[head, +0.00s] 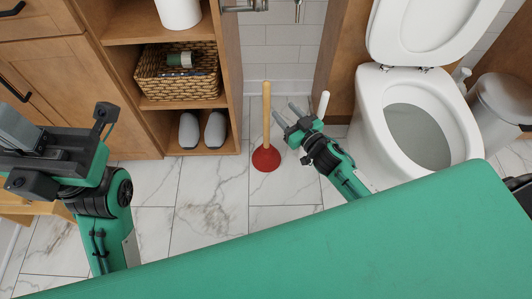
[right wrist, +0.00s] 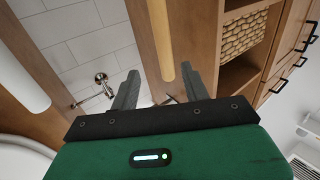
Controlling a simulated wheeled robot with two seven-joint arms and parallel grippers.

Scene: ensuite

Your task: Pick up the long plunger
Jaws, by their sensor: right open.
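The long plunger stands on the marble floor, with a red rubber cup (head: 266,158) and a straight wooden handle (head: 266,115) pointing up. My right gripper (head: 285,112) is just right of the handle, its fingers open and pointing toward it. In the right wrist view the handle (right wrist: 160,38) appears between the two spread fingers (right wrist: 160,78); the cup is out of that view. I cannot tell whether either finger touches the handle. My left gripper (head: 48,150) is off at the left, far from the plunger; its jaw opening is unclear.
A thin white handle (head: 323,104) stands right of my right gripper, near the toilet (head: 375,110). A wooden shelf unit (head: 231,75) with a wicker basket (head: 150,88) and grey slippers (head: 215,129) stands left of the plunger. Bare floor (head: 212,200) lies in front.

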